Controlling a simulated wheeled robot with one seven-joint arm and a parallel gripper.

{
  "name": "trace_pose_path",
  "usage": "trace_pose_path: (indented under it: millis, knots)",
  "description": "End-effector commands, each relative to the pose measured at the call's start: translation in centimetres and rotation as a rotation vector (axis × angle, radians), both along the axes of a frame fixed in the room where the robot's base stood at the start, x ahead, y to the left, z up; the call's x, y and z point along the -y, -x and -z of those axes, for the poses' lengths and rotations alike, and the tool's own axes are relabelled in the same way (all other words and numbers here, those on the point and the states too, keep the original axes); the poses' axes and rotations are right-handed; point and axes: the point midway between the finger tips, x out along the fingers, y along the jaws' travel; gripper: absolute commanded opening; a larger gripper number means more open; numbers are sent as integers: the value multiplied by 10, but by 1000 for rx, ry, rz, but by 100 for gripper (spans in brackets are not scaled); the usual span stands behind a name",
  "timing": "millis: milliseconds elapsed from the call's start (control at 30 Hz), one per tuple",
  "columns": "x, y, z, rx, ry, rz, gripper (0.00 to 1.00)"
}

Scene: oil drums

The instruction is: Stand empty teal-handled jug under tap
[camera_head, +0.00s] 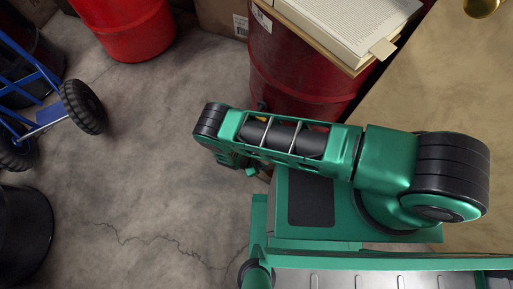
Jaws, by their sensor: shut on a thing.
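I cannot make out the teal-handled jug. A small teal piece (251,172) shows below my folded arm, but I cannot tell whether it is part of the jug or of my arm. My gripper is not visible; my green arm with black joints crosses the middle and right and hides what lies beneath it. A dark red drum (290,70) stands behind the arm. Small dark and yellow parts (262,118) show at the drum's lower left, just above the arm; I cannot tell whether they belong to a tap.
An open book (345,25) lies on a board on the drum. A bright red drum (130,25) stands at top left, with a cardboard box (222,15) beside it. A blue hand truck (40,100) and black drum (22,235) are at left. The cracked concrete floor (140,170) between is clear.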

Motion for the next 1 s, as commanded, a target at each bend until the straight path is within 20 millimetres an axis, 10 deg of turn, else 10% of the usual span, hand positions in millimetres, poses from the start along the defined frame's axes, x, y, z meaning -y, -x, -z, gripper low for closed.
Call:
trace_pose_path:
  millis: [1000]
  knots:
    - [43,-75,4,0,0,0,0]
